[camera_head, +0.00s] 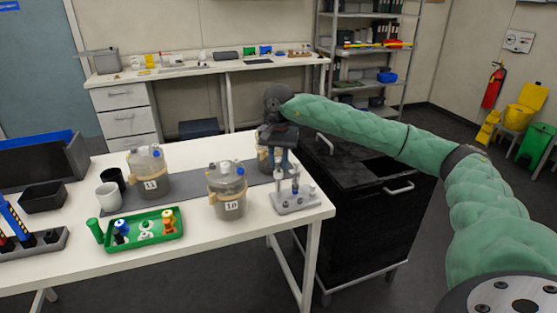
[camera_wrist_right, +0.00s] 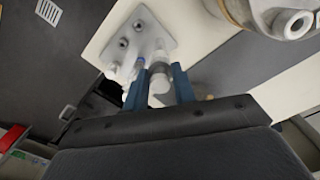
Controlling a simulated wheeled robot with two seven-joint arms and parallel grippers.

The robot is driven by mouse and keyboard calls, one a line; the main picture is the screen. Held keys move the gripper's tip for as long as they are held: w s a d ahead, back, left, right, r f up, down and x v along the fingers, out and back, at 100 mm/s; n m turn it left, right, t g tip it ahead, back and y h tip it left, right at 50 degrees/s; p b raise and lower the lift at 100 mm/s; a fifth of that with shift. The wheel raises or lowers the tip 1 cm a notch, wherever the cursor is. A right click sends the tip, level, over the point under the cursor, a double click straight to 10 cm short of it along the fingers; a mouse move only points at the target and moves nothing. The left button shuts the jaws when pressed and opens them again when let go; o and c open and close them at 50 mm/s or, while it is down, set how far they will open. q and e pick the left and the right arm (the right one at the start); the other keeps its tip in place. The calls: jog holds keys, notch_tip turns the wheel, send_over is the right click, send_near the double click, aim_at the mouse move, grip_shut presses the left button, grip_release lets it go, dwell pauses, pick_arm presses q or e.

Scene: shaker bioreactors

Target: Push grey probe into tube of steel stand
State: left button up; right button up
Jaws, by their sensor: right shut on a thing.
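The steel stand (camera_head: 297,203) is a pale grey base with short upright posts at the right front corner of the white table. It also shows in the right wrist view (camera_wrist_right: 146,24). My right gripper (camera_head: 284,172) points down at the stand from above; its blue fingers show in the right wrist view (camera_wrist_right: 160,85). The fingers are shut on the grey probe (camera_wrist_right: 159,78), a pale cylinder between them. The probe is over the stand's base; I cannot tell whether its tip is inside a tube. My left gripper is not in view.
A lidded vessel marked 10 (camera_head: 226,188) stands left of the stand, and another vessel (camera_head: 264,158) is close behind the gripper. A green tray (camera_head: 172,240) with small parts lies further left. A black cabinet (camera_head: 365,215) stands right of the table.

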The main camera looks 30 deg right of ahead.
jog(key=shift+f+b, duration=0.65)
jog(key=shift+f, duration=0.2)
dwell(0.9)
jog(key=o, duration=1.1)
jog(key=shift+r+b, duration=0.75)
jog(key=shift+r, duration=3.15)
